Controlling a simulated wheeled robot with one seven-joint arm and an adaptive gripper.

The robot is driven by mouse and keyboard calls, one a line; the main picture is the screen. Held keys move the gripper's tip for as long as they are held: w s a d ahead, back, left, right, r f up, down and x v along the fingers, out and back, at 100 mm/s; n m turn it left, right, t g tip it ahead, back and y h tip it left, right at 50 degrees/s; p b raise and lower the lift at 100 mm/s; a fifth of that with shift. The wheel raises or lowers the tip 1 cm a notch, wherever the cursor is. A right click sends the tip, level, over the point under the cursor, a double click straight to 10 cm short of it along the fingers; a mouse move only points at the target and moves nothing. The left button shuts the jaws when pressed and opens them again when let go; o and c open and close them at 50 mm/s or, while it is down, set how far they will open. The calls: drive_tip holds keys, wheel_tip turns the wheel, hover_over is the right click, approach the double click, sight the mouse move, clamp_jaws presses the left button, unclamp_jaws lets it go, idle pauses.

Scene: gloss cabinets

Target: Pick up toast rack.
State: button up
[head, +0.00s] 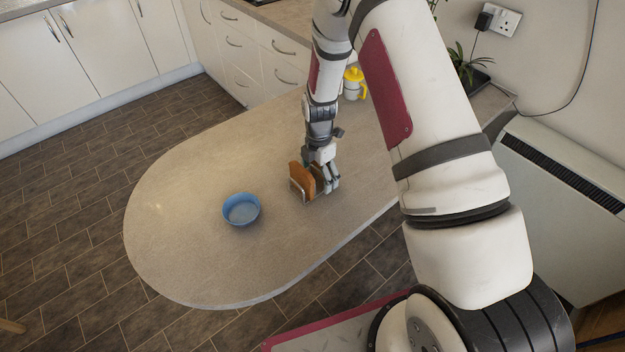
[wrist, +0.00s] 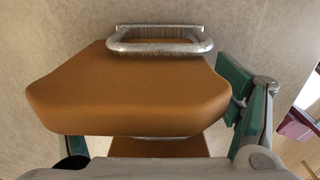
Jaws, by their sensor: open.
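The toast rack (head: 297,191) stands on the counter, a small metal wire frame holding brown slices of toast (head: 307,181). In the wrist view its metal end loop (wrist: 160,40) shows at the top, with a toast slice (wrist: 135,92) filling the middle. My gripper (head: 325,181) is down at the rack's right side in the head view. In the wrist view its green-padded fingers (wrist: 155,150) are apart, one on either side of the toast. Whether the pads touch it I cannot tell. The lower part of the rack is hidden by the toast and gripper.
A blue bowl (head: 241,210) sits on the counter (head: 180,210) left of the rack. A yellow-topped jar (head: 354,83) and a plant (head: 468,70) stand at the back. The counter's rounded left end is mostly clear.

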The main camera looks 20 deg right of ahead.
drive_tip(key=shift+f, duration=0.2)
drive_tip(key=c, duration=1.4)
drive_tip(key=shift+r, duration=0.15)
